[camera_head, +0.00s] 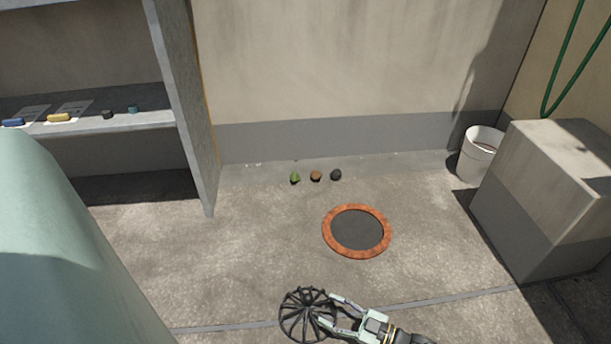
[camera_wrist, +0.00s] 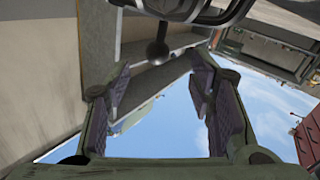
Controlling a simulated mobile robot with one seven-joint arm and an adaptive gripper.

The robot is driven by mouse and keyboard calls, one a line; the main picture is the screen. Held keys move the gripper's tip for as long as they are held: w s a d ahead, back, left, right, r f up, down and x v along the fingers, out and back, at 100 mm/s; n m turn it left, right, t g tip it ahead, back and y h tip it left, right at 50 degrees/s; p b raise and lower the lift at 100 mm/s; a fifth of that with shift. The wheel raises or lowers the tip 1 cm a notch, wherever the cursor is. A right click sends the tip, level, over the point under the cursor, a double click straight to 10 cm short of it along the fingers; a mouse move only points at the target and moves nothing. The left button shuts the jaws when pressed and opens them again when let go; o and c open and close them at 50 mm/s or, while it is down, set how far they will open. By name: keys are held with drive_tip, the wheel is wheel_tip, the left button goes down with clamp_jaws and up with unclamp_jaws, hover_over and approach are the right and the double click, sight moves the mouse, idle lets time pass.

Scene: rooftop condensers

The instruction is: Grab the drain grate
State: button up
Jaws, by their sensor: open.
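The drain grate (camera_head: 303,318) is a black, round, ribbed dome with a raised hub, at the bottom centre of the head view. My gripper (camera_head: 328,309) is beside it on the right, its two fingers spread around the hub side. In the wrist view, my gripper (camera_wrist: 160,88) is open, and a dark knob (camera_wrist: 158,52) shows between and beyond the fingertips. The knob and the dark curved bar above it look like parts of the grate. I cannot tell whether the fingers touch it, or whether it rests on the floor.
An orange-brown ring (camera_head: 341,248) with a dark centre lies on the floor. Green, brown and dark lumps (camera_head: 316,176) lie near the wall. A white bucket (camera_head: 475,160) stands beside a concrete block (camera_head: 550,170). A grey shelf (camera_head: 140,122) with small items is at left.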

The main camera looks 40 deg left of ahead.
sight(308, 297)
drive_tip(key=b+x, duration=0.1)
drive_tip(key=x, duration=0.7)
drive_tip(key=shift+w+r, duration=0.1)
drive_tip(key=shift+w, duration=0.05)
clamp_jaws()
idle(0.4)
idle(0.5)
